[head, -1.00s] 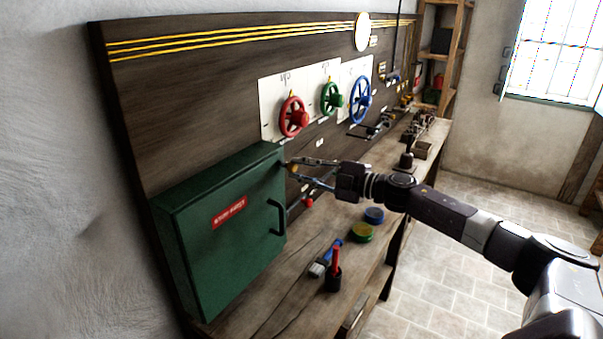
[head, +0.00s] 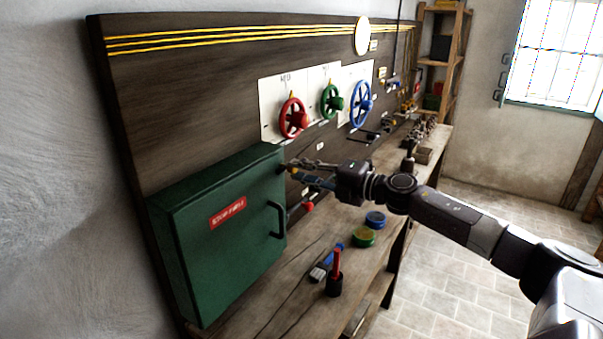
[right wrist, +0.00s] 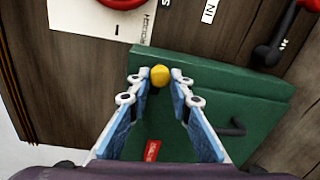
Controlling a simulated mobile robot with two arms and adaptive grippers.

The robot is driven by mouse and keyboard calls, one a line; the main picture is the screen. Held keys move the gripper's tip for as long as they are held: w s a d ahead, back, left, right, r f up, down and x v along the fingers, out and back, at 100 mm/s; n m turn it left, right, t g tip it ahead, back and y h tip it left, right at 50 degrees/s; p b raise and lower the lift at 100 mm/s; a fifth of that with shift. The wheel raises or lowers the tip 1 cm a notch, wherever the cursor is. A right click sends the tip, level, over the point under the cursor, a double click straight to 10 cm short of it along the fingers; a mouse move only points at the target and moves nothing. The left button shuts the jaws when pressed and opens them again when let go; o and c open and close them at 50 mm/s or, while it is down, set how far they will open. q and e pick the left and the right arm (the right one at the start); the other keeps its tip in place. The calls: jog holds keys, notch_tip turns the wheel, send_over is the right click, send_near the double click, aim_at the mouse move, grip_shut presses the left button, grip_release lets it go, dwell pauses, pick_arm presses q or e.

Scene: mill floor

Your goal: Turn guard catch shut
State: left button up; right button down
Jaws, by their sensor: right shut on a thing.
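The green guard box (head: 228,240) is mounted on the dark board at the left, with a red label and a black handle (head: 278,220) on its front. Its door looks closed. A small yellow knob, which looks like the guard catch (right wrist: 160,76), sits at the box's edge in the right wrist view. My right gripper (right wrist: 160,79) is shut on this knob, one fingertip on each side. In the head view my right gripper (head: 288,168) reaches the box's upper right corner and hides most of the catch. My left gripper is not in view.
Red (head: 293,118), green (head: 331,101) and blue (head: 361,104) handwheels are on the board beyond the box.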

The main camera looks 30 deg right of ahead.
dwell(0.4)
jog(key=c, duration=1.7)
grip_release()
jog(key=shift+c, duration=0.2)
jog(key=shift+f+v, duration=0.2)
jog(key=shift+v, duration=0.9)
jog(key=v, duration=0.9)
jog(key=shift+s+d+r, duration=0.15)
jog(key=shift+s+r, duration=0.1)
jog(key=shift+s, duration=0.1)
